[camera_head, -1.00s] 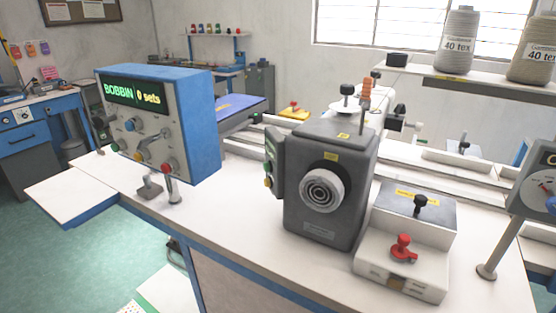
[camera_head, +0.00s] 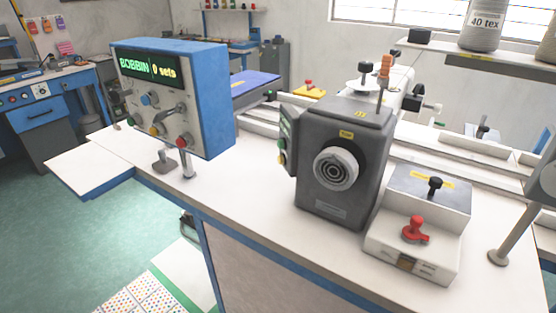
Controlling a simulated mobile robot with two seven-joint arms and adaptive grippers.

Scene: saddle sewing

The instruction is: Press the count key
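A blue and grey control box (camera_head: 212,100) stands on the white bench at left of centre. Its display (camera_head: 150,68) reads "BOBBIN 0 sets" in green and yellow. Its front carries a blue button (camera_head: 150,99), a yellow button (camera_head: 157,130), a red button (camera_head: 183,141) and a grey lever. No readable label shows which one is the count key. A dark grey machine head (camera_head: 340,190) with a round ringed dial has a side panel with small coloured buttons (camera_head: 281,158). Neither of my grippers is in view.
A white block (camera_head: 405,255) with red and black knobs sits right of the machine head. A post-mounted unit (camera_head: 540,180) stands at the right edge. Thread cones (camera_head: 482,28) stand on a shelf behind. The bench front (camera_head: 235,195) between box and machine head is clear.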

